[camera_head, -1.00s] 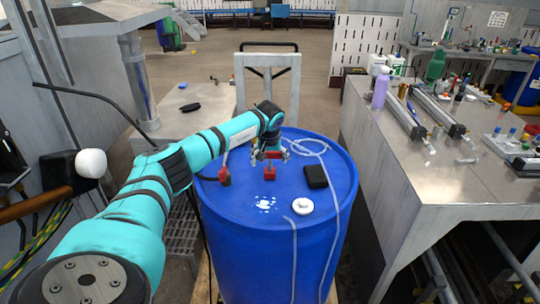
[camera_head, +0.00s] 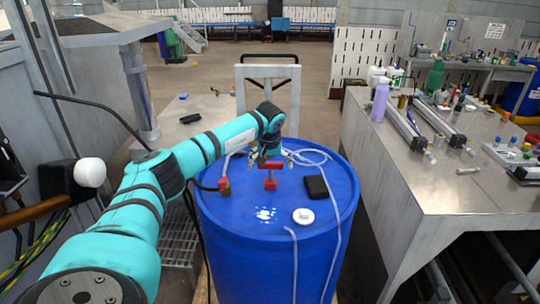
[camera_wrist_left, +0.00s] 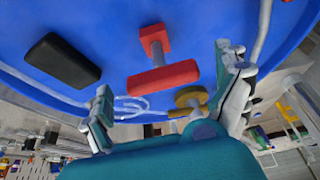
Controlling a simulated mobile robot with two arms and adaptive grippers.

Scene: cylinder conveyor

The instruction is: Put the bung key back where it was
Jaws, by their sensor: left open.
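The bung key (camera_head: 270,183) is a red tool with a red crossbar, a short grey shaft and a red block at the other end. It is at the blue drum's lid (camera_head: 250,210); I cannot tell whether it stands or lies there. In the left wrist view the red crossbar (camera_wrist_left: 163,77) shows between and ahead of the fingers, with clear gaps on both sides. My left gripper (camera_head: 271,159) is open and empty, just behind the key in the head view. Its spread fingers also show in the left wrist view (camera_wrist_left: 163,70). My right gripper is not in view.
A black box (camera_head: 316,188) and a white cap (camera_head: 303,216) are on the lid, right of the key. A pale hose (camera_head: 337,215) runs over the lid. A brass-coloured round part (camera_wrist_left: 190,97) is near the right finger. A metal bench (camera_head: 410,170) stands at right.

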